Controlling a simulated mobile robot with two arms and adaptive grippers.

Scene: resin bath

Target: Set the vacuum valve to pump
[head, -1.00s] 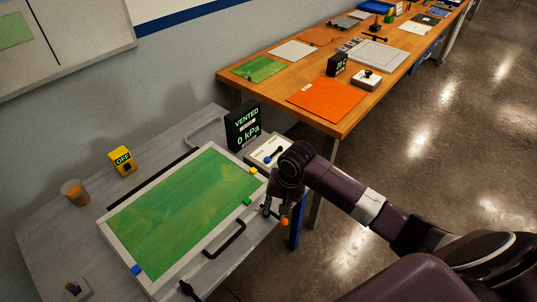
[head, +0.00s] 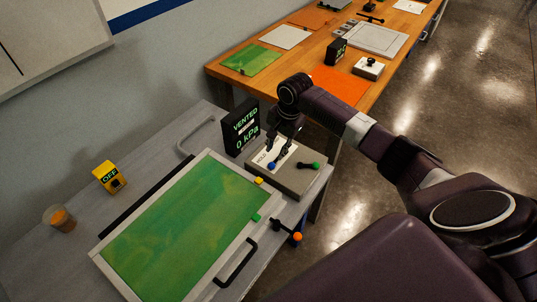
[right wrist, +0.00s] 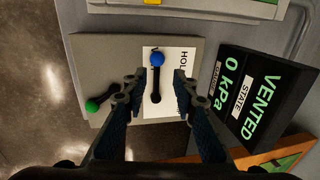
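The valve box (head: 307,183) is a grey block with a white label plate, partly readable as "HOLD". On the plate is a black lever with a blue ball knob (head: 271,165); a second black lever ends in a green knob (head: 316,166). My right gripper (head: 280,146) is over the plate, pointing down. In the right wrist view my right gripper (right wrist: 156,78) is open, its fingers on either side of the blue-knobbed lever (right wrist: 155,85). Contact cannot be told. The green knob (right wrist: 92,105) lies outside the fingers. My left gripper is not in view.
A black display (head: 241,128) beside the box reads "VENTED 0 kPa". A framed green panel (head: 185,232) with a black handle (head: 236,265) lies to the left. An orange knob (head: 297,237) is at the near edge. A yellow OFF switch (head: 110,177) stands behind.

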